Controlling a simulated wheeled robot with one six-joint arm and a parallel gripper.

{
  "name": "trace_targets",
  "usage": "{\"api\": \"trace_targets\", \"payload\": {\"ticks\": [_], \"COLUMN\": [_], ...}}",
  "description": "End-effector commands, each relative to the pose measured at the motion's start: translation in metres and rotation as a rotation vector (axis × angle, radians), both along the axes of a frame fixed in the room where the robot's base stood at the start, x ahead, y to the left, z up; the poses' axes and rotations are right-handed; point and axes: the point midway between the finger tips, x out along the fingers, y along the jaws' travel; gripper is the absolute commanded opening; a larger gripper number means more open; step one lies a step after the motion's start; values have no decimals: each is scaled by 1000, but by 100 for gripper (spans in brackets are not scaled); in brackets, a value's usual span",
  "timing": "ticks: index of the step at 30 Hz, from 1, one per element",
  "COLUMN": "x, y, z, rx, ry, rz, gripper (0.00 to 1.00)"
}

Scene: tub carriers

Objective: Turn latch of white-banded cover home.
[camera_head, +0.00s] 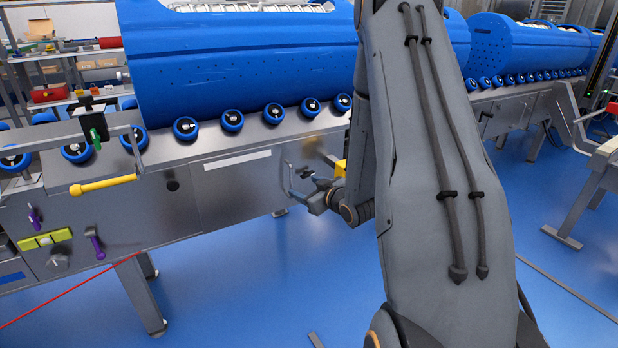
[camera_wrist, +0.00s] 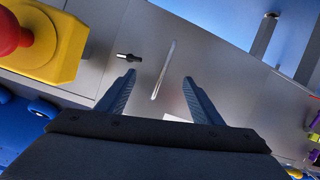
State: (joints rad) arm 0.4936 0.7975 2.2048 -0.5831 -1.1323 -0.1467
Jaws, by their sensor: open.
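The white-banded cover (camera_head: 240,192) is a grey panel on the side of the conveyor frame, with a white strip (camera_head: 237,160) along its upper edge. A bit of the strip shows between my fingers in the wrist view (camera_wrist: 176,118). A small dark latch (camera_wrist: 128,57) sticks out beside a slim metal bar handle (camera_wrist: 163,70) in the wrist view. My gripper (camera_wrist: 158,78) is open and empty, its fingertips towards the panel face, with the latch just beyond the left fingertip. My gripper also shows in the head view (camera_head: 303,186), partly hidden by my arm.
A yellow box with a red button (camera_wrist: 45,45) sits left of my fingers in the wrist view. Blue rollers (camera_head: 232,120) and a large blue tub (camera_head: 240,65) line the conveyor top. A yellow-handled lever (camera_head: 103,185) juts out left. Blue floor in front is mostly clear.

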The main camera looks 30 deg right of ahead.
Motion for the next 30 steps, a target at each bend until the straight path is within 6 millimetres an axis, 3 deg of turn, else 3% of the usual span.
{"api": "trace_targets", "payload": {"ticks": [1, 6, 14, 20, 30], "x": [-7, -26, -38, -13, 50], "y": [-17, -49, -64, -62, -60], "z": [-11, -19, -20, -20, -20], "rx": [16, 50, 71, 70, 72], "ry": [-50, -217, -320, -322, -321], "rz": [-10, -20, -28, -25, -27], "gripper": [60, 60, 60, 60, 60]}}
